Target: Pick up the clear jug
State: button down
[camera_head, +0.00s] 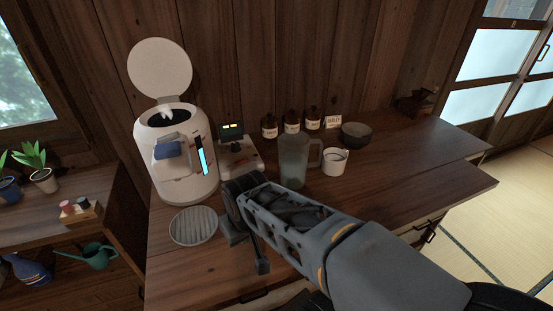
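The clear jug (294,163) stands upright on the wooden counter, with its handle on the right side. Its lower part is partly hidden behind my arm. My gripper (248,247) is in front of the jug and to its left, near the counter's front edge. Its two fingers are spread apart with nothing visible between them. It is apart from the jug.
A white lidded appliance (178,180) stands left, with a round grate (194,226) before it. The counter's right side (425,155) is mostly clear.

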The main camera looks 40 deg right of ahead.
aim_at(300, 161)
jog(key=k, duration=0.5)
jog(key=u, duration=2.4)
jog(key=k, duration=1.15)
jog(key=z, duration=0.95)
